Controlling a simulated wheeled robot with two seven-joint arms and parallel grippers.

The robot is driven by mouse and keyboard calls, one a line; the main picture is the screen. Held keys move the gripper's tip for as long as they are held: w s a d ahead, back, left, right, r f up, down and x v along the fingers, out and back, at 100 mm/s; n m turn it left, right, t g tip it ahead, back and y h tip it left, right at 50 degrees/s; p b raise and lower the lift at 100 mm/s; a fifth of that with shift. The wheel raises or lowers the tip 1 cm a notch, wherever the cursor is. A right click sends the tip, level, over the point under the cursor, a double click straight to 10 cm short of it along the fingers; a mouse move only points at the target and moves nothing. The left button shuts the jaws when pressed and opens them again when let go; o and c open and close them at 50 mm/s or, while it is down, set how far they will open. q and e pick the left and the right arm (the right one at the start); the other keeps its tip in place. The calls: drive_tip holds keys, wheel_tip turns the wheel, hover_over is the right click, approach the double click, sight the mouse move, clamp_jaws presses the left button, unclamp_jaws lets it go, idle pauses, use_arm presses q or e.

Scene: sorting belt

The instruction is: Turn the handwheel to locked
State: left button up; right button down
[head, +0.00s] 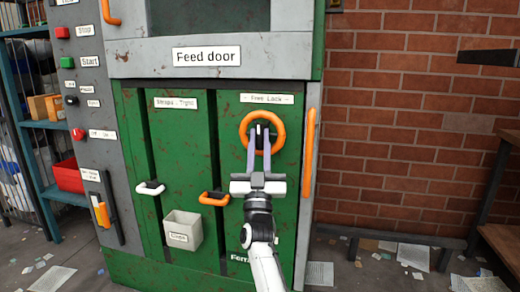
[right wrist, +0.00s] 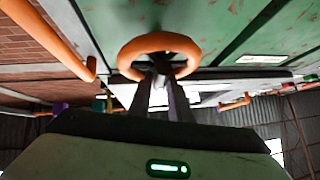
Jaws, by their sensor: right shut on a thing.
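The orange handwheel (head: 244,124) is mounted on the green right panel of the machine, just below a label reading "Free Lock" (head: 267,99). My right gripper (head: 260,150) reaches up to it from below, with its two long fingers at the wheel's middle and lower rim. The fingers are shut on the handwheel. In the right wrist view the handwheel (right wrist: 160,42) is a ring ahead, with the fingers (right wrist: 162,88) running up to it. The exact grip point is partly hidden by the fingers and rim. My left gripper is not in view.
A vertical orange handle (head: 308,140) is close to the right of the wheel. A white handle (head: 150,187), an orange handle (head: 213,199) and a grey bin (head: 183,229) stick out lower left. A brick wall (head: 400,110) stands at right; papers litter the floor.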

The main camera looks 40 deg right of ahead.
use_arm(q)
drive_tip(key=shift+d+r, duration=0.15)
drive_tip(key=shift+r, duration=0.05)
use_arm(e)
drive_tip(key=shift+m+g+h, duration=0.3)
drive_tip(key=shift+m+h, duration=0.1)
drive_tip(key=shift+m, duration=0.1)
drive_tip(key=c, duration=1.6)
unclamp_jaws()
drive_tip(key=shift+c, duration=0.2)
